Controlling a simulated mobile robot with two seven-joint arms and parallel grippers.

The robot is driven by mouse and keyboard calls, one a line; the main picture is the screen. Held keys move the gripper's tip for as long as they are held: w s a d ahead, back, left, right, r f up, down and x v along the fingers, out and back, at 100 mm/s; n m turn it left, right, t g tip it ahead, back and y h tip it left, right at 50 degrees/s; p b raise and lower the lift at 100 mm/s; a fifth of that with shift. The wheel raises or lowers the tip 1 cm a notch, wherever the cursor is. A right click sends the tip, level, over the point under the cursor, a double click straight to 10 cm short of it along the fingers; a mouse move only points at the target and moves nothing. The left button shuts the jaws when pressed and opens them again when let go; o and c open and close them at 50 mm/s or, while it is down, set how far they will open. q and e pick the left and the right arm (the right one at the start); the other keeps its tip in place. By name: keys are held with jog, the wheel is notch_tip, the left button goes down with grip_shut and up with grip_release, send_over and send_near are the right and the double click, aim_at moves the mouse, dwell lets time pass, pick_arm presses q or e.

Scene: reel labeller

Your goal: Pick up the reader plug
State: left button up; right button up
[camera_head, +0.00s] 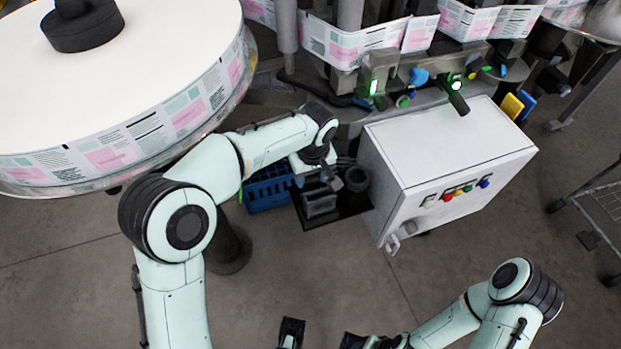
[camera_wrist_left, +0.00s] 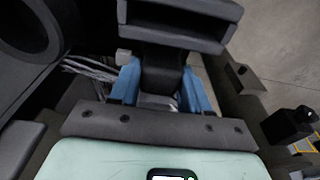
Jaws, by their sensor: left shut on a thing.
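My left gripper (camera_head: 326,178) is over the dark stand beside the white cabinet. In the left wrist view its two blue fingers (camera_wrist_left: 161,86) are shut on a dark block, the reader plug (camera_wrist_left: 162,70), with one finger on each side. A wide dark grey socket-like piece (camera_wrist_left: 180,28) stands just beyond the plug. I cannot tell whether the plug touches it. In the head view the arm and gripper mostly hide the plug. My right gripper shows only in part at the bottom edge, and its jaws are not clear.
A white cabinet (camera_head: 440,150) with coloured buttons stands right of the left gripper. A blue crate (camera_head: 268,188) is close on its left. A dark cup (camera_head: 356,180) stands by it. A large label reel (camera_head: 130,90) fills the upper left. The floor in front is clear.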

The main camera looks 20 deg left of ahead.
pick_arm(q)
notch_tip(320, 180, up, 18)
jog(key=p, duration=0.4)
pick_arm(e)
notch_tip(320, 180, up, 4)
jog(key=shift+f, duration=0.2)
dwell(0.3)
